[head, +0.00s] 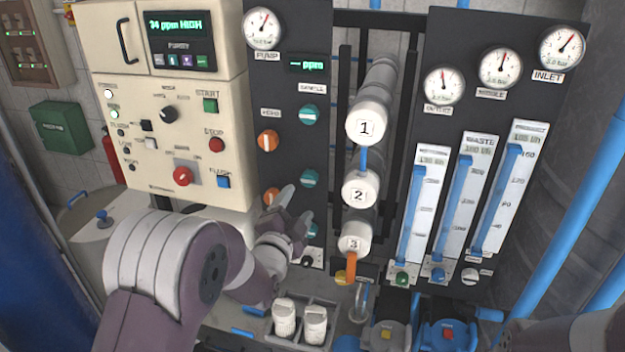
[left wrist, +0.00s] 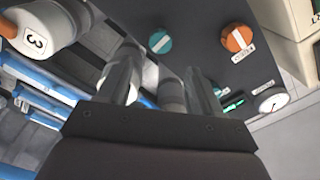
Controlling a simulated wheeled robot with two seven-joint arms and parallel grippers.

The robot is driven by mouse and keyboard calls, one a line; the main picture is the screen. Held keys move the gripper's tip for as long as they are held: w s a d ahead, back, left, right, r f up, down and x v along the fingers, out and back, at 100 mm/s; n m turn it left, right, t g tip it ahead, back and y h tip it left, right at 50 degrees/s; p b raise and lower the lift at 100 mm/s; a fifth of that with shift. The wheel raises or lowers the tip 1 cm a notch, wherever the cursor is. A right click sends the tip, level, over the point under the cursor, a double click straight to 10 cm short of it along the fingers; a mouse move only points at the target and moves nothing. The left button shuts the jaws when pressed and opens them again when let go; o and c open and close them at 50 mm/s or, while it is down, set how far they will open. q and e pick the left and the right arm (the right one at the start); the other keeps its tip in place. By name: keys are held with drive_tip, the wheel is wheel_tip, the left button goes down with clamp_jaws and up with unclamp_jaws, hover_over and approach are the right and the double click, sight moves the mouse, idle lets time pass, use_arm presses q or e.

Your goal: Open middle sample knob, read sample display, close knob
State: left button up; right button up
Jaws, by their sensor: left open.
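The sample knobs are a column of teal knobs on the dark panel. The middle sample knob (head: 308,178) has a roughly level white bar, and the top one (head: 309,115) sits above it. A lower teal knob (head: 312,230) is partly covered by my left gripper (head: 295,207). That gripper is open and empty, its fingers just below and left of the middle knob; contact cannot be told. The sample display (head: 307,65) shows dashes and "ppm". In the left wrist view, the fingers (left wrist: 160,85) are spread, with a teal knob (left wrist: 160,42) beyond them.
Orange knobs (head: 268,141) stand left of the teal ones. White numbered vessel ends (head: 365,125) project close on the right. White bottles in a holder (head: 285,318) stand below. The cream control box (head: 170,110) is at left, flow meters (head: 460,200) at right.

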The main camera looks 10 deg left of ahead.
sight(308, 181)
use_arm(q)
drive_tip(key=w+p, duration=0.2)
drive_tip(key=w, duration=0.5)
drive_tip(key=shift+w, duration=0.4)
drive_tip(key=shift+w+d+p, duration=0.1)
drive_tip(key=shift+w+p, duration=0.2)
drive_tip(key=shift+w, duration=0.3)
drive_tip(key=c, duration=1.1)
drive_tip(key=shift+o, duration=0.2)
drive_tip(key=shift+f, duration=0.1)
